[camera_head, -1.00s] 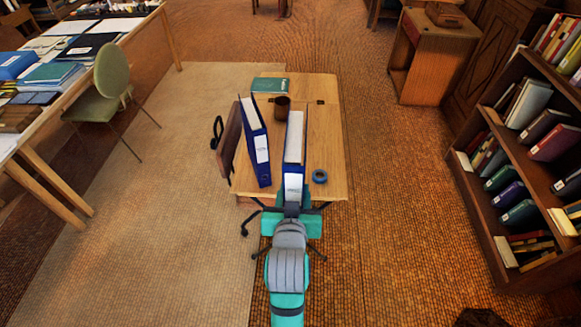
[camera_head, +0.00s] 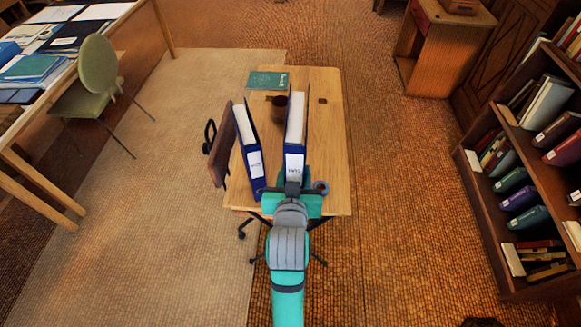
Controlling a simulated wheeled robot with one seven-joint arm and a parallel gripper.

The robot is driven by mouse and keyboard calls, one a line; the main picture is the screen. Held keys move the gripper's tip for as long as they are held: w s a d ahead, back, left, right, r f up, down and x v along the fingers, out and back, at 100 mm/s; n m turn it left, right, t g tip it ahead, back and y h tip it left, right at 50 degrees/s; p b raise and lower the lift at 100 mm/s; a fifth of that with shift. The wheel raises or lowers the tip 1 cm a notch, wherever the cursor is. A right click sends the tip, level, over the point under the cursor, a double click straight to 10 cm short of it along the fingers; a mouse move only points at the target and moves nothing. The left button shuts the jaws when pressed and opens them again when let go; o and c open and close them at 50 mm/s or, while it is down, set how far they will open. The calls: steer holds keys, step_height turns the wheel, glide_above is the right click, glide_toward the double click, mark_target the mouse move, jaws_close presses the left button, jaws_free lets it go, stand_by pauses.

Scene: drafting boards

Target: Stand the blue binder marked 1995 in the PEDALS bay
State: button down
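Two blue binders stand upright over the small wooden desk (camera_head: 330,130). The left binder (camera_head: 247,150) leans slightly. The right binder (camera_head: 295,140) is in line with my gripper (camera_head: 293,188), which meets its near lower end. My fingertips are hidden, but this binder has moved together with my gripper, so it appears held. I cannot tell whether its base touches the desk. Both spines carry white labels too small to read, so I cannot tell which is marked 1995. No bay marked PEDALS can be made out.
A bookcase (camera_head: 490,185) stands at the right, a long table (camera_head: 28,185) with a green chair (camera_head: 98,75) at the left. Floor between is clear.

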steer(key=x, duration=0.5)
steer(key=f+x, duration=0.1)
steer(key=x, duration=0.4)
steer(key=s+f+x, duration=0.1)
steer(key=x, duration=0.4)
steer(key=shift+w+f, duration=0.1)
steer(key=shift+f, duration=0.15)
steer(key=shift+w+f, duration=0.5)
steer(key=shift+f, duration=0.1)
steer(key=shift+w+f, duration=0.15)
steer(key=shift+f, duration=1.6)
steer(key=c, duration=1.1)
jaws_free()
steer(key=shift+f, duration=0.25)
